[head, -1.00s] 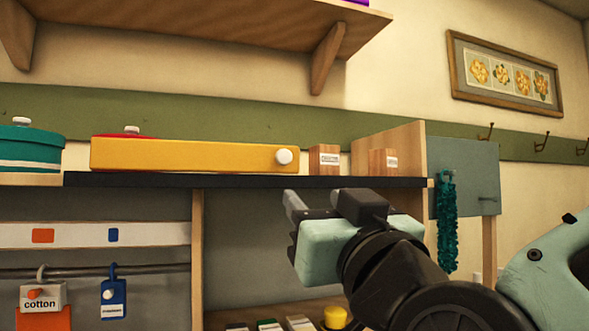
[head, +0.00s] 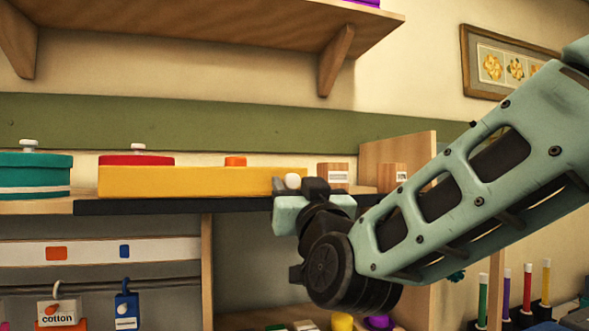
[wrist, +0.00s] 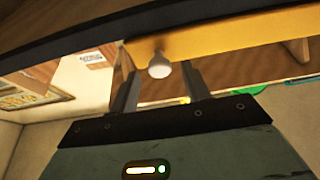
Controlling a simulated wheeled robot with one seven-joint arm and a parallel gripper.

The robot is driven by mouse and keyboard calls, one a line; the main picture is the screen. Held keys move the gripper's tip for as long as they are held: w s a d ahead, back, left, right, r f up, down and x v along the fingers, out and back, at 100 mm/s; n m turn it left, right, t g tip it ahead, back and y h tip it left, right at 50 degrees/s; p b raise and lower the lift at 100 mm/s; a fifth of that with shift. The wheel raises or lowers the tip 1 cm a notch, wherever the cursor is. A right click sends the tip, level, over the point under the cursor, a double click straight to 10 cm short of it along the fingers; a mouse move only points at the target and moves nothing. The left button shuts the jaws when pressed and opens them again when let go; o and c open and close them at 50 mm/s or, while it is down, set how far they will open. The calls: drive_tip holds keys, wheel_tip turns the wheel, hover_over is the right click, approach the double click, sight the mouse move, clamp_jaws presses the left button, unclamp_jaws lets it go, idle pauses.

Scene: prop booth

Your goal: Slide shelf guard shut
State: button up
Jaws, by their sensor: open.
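The shelf guard is a long yellow bar (head: 190,182) along the front of the shelf, with a round white knob (head: 292,181) near its right end. My gripper (head: 310,190) is at that right end, close in front of the knob, and partly covers the bar's end. In the wrist view, the open fingers of my gripper (wrist: 161,72) stand one on each side of the white knob (wrist: 159,66), with gaps visible. The yellow bar (wrist: 225,35) runs beyond it. Whether a finger touches the bar cannot be told.
Behind the guard are a red lidded container (head: 137,160) and an orange item (head: 235,161). A teal round box (head: 35,175) stands left. Wooden blocks (head: 333,174) and a wooden side panel (head: 405,150) are right of the knob. A wooden shelf (head: 200,35) hangs above.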

drive_tip(key=shift+x, duration=0.8)
